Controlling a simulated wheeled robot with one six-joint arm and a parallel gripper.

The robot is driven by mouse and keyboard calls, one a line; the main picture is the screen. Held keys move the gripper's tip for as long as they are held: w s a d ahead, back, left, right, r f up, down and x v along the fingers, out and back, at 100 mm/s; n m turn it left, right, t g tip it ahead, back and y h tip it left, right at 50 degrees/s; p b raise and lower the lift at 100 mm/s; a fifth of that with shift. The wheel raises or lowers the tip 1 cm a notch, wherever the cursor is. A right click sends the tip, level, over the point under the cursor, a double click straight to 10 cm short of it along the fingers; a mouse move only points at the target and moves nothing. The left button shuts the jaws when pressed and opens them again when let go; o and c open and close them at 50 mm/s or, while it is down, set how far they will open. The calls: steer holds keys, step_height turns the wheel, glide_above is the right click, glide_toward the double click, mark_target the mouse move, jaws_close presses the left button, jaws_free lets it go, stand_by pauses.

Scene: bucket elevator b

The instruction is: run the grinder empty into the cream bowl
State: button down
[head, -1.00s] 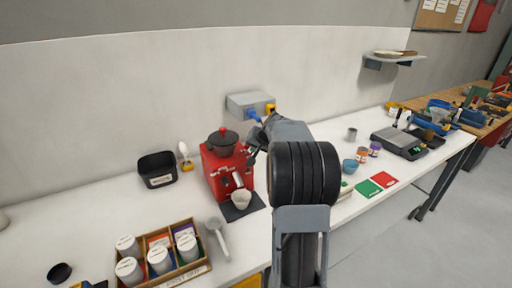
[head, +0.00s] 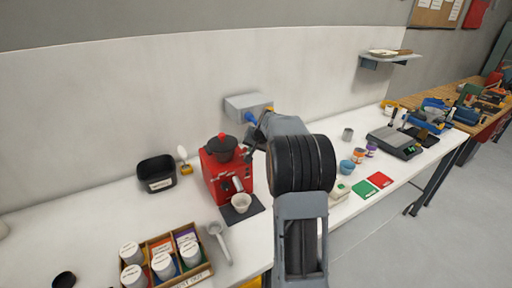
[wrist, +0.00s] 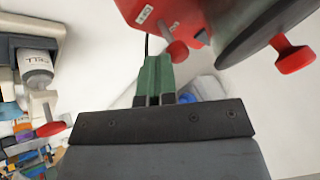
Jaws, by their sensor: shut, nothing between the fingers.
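The red grinder (head: 214,178) stands upright on the white bench, with a dark hopper on top. It also shows at the top of the wrist view (wrist: 170,14), with red knobs and a dark round part.
A black bin (head: 157,173) stands left of the grinder. A wooden tray (head: 195,277) of white-lidded jars is at front left, beside a pale scoop (head: 220,242). A grey wall box (head: 248,105) hangs behind. A blue bowl (head: 346,167) and a scale (head: 392,143) are to the right.

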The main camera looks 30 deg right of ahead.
steer(key=shift+w+d+r+b, duration=0.1)
steer(key=shift+w+b, duration=0.05)
steer(key=shift+w, duration=0.3)
steer(key=shift+w+r+b, duration=0.1)
steer(key=shift+w+b, duration=0.05)
steer(key=shift+w, duration=0.3)
steer(key=shift+r, duration=0.2)
steer(key=shift+r+p, duration=0.6)
steer(key=shift+r, duration=0.05)
